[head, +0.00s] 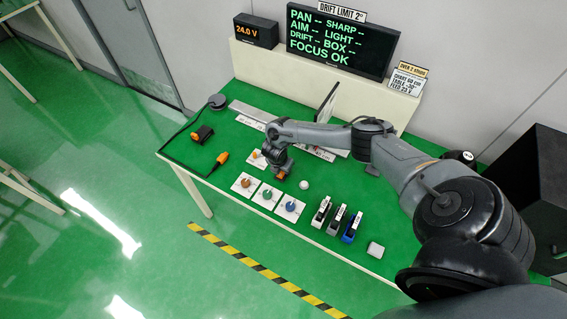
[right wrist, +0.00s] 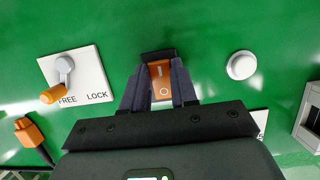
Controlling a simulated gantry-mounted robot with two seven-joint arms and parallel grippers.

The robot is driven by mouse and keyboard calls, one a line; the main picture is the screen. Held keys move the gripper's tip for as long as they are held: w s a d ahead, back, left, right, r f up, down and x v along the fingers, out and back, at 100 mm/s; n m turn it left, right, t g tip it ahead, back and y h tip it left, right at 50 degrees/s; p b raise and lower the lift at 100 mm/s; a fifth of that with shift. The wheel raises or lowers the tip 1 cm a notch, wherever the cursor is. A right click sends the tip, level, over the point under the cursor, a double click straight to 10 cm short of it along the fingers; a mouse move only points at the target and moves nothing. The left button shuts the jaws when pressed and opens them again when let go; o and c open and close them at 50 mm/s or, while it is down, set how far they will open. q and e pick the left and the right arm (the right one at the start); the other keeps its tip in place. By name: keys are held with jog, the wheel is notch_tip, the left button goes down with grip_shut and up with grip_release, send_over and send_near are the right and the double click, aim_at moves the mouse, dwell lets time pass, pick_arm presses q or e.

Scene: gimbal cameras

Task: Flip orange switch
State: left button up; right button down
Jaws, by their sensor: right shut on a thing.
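The orange switch (right wrist: 160,83) is a small rocker marked I and O with a black end, in the right wrist view. It sits between the two dark fingers of my right gripper (right wrist: 160,88), which are closed on its sides. In the head view my right gripper (head: 279,174) is low over the green table, and a bit of the orange shows at its tip. Whether the rocker is tilted to I or O I cannot tell. My left gripper is not in view.
A FREE/LOCK lever plate (right wrist: 72,78) is left of the gripper, a white round button (right wrist: 242,65) right. Three knob plates (head: 267,195) and several slim devices (head: 337,218) stand near the table's front edge. A screen (head: 340,40) reads FOCUS OK.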

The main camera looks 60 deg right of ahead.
aim_at(279, 178)
dwell(0.3)
jog(key=c, duration=0.9)
grip_release()
jog(key=shift+a+r, duration=0.2)
jog(key=shift+r, duration=0.35)
jog(key=p+v, duration=0.3)
jog(key=v, duration=0.6)
jog(key=shift+a+r, duration=0.3)
jog(key=shift+a, duration=0.1)
